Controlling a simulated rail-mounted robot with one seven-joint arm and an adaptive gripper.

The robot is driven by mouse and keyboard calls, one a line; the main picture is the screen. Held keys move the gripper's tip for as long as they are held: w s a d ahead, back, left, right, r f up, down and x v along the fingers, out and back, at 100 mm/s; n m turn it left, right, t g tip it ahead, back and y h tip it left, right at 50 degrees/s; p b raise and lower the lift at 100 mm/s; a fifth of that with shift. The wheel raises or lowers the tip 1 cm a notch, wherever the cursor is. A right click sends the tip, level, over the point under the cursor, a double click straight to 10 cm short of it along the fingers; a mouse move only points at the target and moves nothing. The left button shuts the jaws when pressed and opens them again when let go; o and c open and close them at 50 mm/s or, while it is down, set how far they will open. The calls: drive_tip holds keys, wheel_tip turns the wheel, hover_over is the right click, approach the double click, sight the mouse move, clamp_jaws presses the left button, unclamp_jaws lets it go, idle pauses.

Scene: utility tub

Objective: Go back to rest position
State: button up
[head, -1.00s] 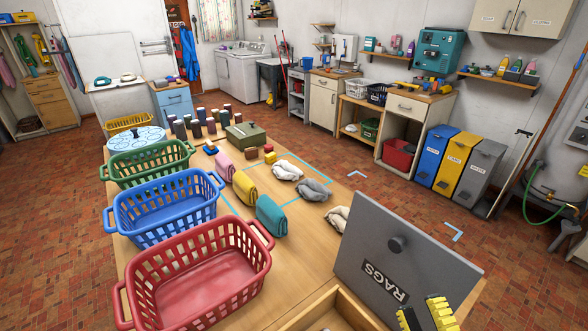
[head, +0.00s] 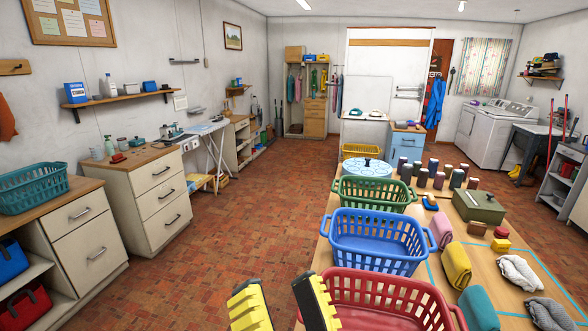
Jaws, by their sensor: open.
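My gripper (head: 286,305) is at the bottom of the head view, with two yellow-and-black fingers apart and nothing between them. It is just left of the red basket (head: 390,290), and its right finger overlaps that basket's left end in the picture. I cannot tell whether they touch. The rest of my arm is out of view.
The wooden table (head: 500,270) carries a blue basket (head: 375,240), a green basket (head: 375,193), rolled towels, crumpled rags and a green box (head: 478,207). A drawer cabinet (head: 140,195) and a teal basket (head: 35,187) stand left. The tiled floor (head: 220,240) between is clear.

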drive_tip(key=s+d+r+n+h+p, duration=0.2)
drive_tip(key=d+r+h, duration=0.1)
drive_tip(key=d+h, duration=0.4)
wheel_tip(320, 180, up, 30)
drive_tip(key=a+p, duration=0.1)
drive_tip(key=p, duration=2.9)
drive_tip(key=shift+w+f+h, duration=0.15)
drive_tip(key=shift+f+h, duration=0.1)
drive_tip(key=shift+h, duration=0.05)
